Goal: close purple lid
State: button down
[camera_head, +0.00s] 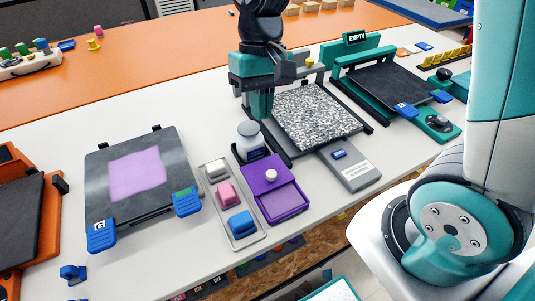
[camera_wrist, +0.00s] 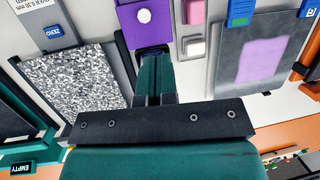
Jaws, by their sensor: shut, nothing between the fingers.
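The purple lid (camera_head: 264,172), with a round white knob (camera_head: 271,175), covers the far part of a purple box (camera_head: 284,203). The near part of the box is uncovered and shows a lighter purple inside. In the wrist view the purple lid (camera_wrist: 130,22) and its white knob (camera_wrist: 143,15) are at the top edge. My gripper (camera_head: 260,112) is shut and empty, beyond the lid and apart from it. In the wrist view my gripper (camera_wrist: 153,68) points up toward the lid.
A grey tray (camera_head: 240,222) with white, pink and blue blocks lies left of the box. A speckled plate (camera_head: 312,118) and a grey panel (camera_head: 350,168) lie to the right. A black plate with a purple patch (camera_head: 137,175) lies further left.

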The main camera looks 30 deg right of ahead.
jog(key=w+d+f+m+g, duration=0.2)
jog(key=w+f+m, duration=0.1)
jog(key=w+f, duration=0.15)
send_near(267, 169)
jog(key=shift+h, duration=0.4)
jog(key=s+f, duration=0.2)
jog(key=s+a+f, duration=0.1)
jog(key=s+f, duration=0.1)
jog(key=f, duration=0.1)
jog(key=shift+a, duration=0.1)
jog(key=shift+r, duration=0.1)
